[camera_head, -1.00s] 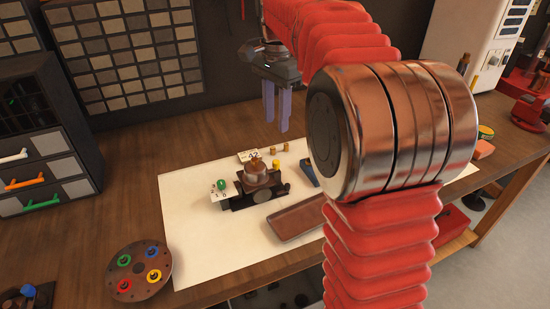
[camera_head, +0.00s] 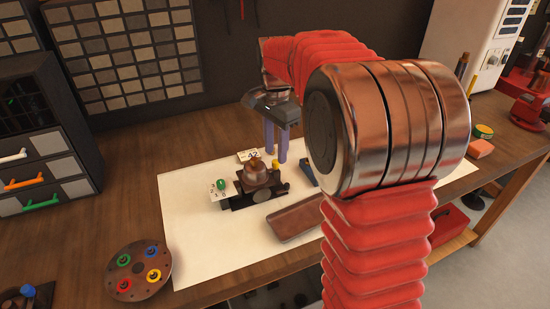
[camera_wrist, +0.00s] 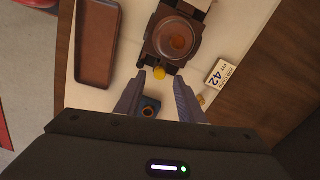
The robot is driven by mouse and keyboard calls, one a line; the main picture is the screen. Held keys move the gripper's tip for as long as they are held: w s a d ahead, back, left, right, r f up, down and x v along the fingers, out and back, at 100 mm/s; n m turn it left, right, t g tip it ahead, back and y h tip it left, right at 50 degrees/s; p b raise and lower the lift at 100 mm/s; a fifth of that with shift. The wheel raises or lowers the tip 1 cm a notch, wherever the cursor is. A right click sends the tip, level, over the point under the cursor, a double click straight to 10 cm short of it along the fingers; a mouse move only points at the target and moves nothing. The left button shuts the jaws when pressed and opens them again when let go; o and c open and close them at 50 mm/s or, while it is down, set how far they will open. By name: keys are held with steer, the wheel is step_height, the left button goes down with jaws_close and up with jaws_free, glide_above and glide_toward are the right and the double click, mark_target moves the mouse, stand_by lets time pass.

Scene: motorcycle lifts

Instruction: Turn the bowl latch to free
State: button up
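A dark brown metal unit with a round copper-brown bowl (camera_head: 256,174) sits in a dark fixture on the white mat. The wrist view shows its round top (camera_wrist: 176,40) from above. A small yellow knob (camera_wrist: 159,72), possibly the latch, sits at the unit's near edge; it also shows in the head view (camera_head: 276,163). My gripper (camera_wrist: 161,82) points down, its two grey-violet fingers apart on either side of the knob in the wrist picture. Whether they touch it cannot be told. In the head view my gripper (camera_head: 276,155) hangs over the unit's back right side.
A brown tray (camera_head: 294,219) lies in front of the unit. A blue item (camera_wrist: 150,107) lies below the knob in the wrist view. A "42" card (camera_wrist: 221,75) and a numbered card (camera_head: 217,191) with a green knob flank the unit. A round dish (camera_head: 138,285) stands front left.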

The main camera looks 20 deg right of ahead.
mark_target(276, 161)
steer(key=shift+f, duration=1.8)
steer(key=shift+c, duration=0.4)
jaws_close()
